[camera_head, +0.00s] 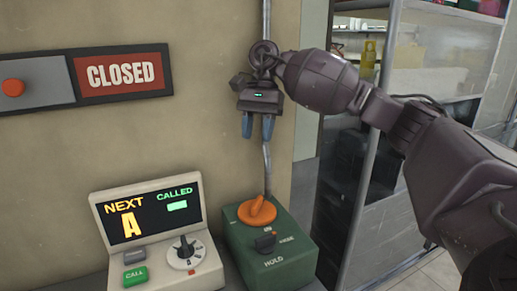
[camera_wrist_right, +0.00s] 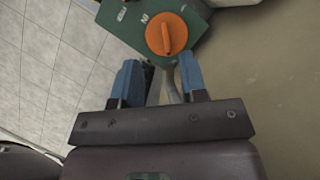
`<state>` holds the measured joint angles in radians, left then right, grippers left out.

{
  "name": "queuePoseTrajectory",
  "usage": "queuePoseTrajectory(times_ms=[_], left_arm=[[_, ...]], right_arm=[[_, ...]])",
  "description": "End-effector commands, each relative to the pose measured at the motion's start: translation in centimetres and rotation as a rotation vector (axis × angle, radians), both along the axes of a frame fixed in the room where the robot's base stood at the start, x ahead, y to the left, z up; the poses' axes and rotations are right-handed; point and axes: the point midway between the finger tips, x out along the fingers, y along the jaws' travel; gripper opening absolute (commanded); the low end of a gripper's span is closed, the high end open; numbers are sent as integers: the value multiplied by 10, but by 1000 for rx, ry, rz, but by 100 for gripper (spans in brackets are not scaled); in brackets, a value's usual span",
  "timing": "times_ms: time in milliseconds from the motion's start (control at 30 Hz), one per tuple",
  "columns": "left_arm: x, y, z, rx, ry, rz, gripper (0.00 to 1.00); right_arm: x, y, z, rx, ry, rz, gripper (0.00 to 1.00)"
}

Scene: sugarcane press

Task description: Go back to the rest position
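My right gripper (camera_head: 258,125) hangs fingers down in front of the wall, above the green control box (camera_head: 285,271). Its two blue fingers are apart with nothing between them; they also show apart in the right wrist view (camera_wrist_right: 158,84). The box carries an orange rotary knob (camera_head: 257,211) on top and a small dark switch (camera_head: 265,242) on its face. In the right wrist view the orange knob (camera_wrist_right: 167,35) lies beyond the fingertips, clear of them. My left gripper is in neither view.
A caller unit (camera_head: 150,240) with a screen reading "NEXT A" and a grey dial stands left of the green box. A "CLOSED" sign (camera_head: 124,73) with an orange button (camera_head: 13,88) is on the wall. A glass cabinet (camera_head: 440,60) stands behind my right arm. A conduit (camera_head: 266,160) runs down the wall.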

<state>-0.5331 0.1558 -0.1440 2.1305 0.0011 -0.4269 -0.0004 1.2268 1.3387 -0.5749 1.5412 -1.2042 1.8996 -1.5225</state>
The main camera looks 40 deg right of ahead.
Motion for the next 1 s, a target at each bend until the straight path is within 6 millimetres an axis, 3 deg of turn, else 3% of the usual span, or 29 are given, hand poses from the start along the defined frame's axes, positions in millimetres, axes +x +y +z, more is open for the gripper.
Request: queuePoseTrajectory(times_ms=[200, 800, 867, 1000], left_arm=[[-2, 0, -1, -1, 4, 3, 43], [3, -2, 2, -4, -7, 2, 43], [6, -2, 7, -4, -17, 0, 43], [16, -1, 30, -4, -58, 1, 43]], right_arm=[[0, 0, 14, 0, 0, 0, 39], [-1, 0, 17, 0, -2, 0, 39], [-3, 0, 24, -1, -10, 0, 39], [-14, 0, 65, 0, -57, -1, 39]])
